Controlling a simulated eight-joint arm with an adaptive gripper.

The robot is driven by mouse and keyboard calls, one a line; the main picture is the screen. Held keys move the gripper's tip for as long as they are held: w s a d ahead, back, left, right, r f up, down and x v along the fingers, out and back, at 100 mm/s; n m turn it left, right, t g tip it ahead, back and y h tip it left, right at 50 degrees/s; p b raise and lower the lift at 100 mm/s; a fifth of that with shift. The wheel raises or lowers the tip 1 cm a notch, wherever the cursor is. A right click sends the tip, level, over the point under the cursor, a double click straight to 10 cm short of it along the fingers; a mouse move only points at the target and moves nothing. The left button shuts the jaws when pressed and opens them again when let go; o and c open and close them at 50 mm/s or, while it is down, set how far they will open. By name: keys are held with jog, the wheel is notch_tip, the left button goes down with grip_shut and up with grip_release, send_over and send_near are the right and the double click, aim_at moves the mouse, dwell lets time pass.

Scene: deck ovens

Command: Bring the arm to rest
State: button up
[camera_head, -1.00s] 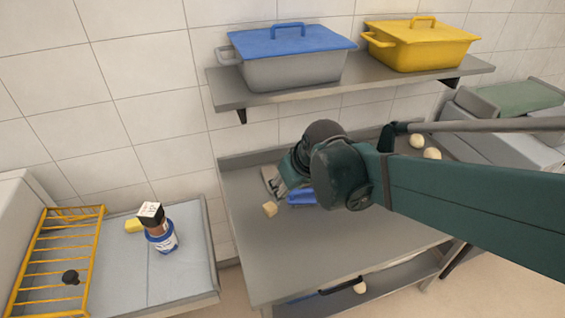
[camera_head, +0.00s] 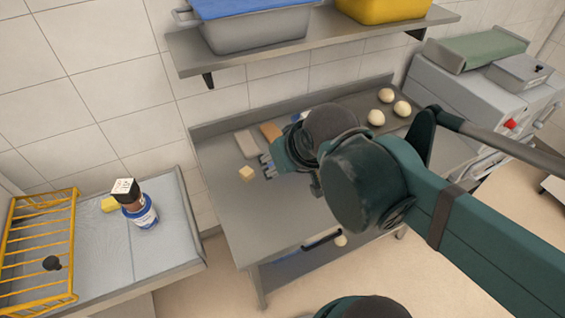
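My arm, dark green, reaches in from the right over the steel table (camera_head: 235,225) in the head view. My gripper (camera_head: 272,163) is at its far end, above the left back part of the table. The wrist hides most of the gripper, and I cannot see whether its fingers are apart or holding anything.
Several pale dough balls (camera_head: 376,118) sit at the table's back right. A shelf (camera_head: 290,50) above holds a blue-lidded tub (camera_head: 255,30) and a yellow tub (camera_head: 385,8). A side table with a yellow rack (camera_head: 40,240) and jar (camera_head: 140,212) stands left. The table's front is clear.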

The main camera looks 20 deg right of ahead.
jog(key=shift+s+r, duration=0.1)
jog(key=shift+s, duration=0.25)
notch_tip(320, 180, down, 5)
jog(key=b, duration=0.4)
jog(key=shift+r+b, duration=0.15)
jog(key=shift+b, duration=0.25)
dwell(1.0)
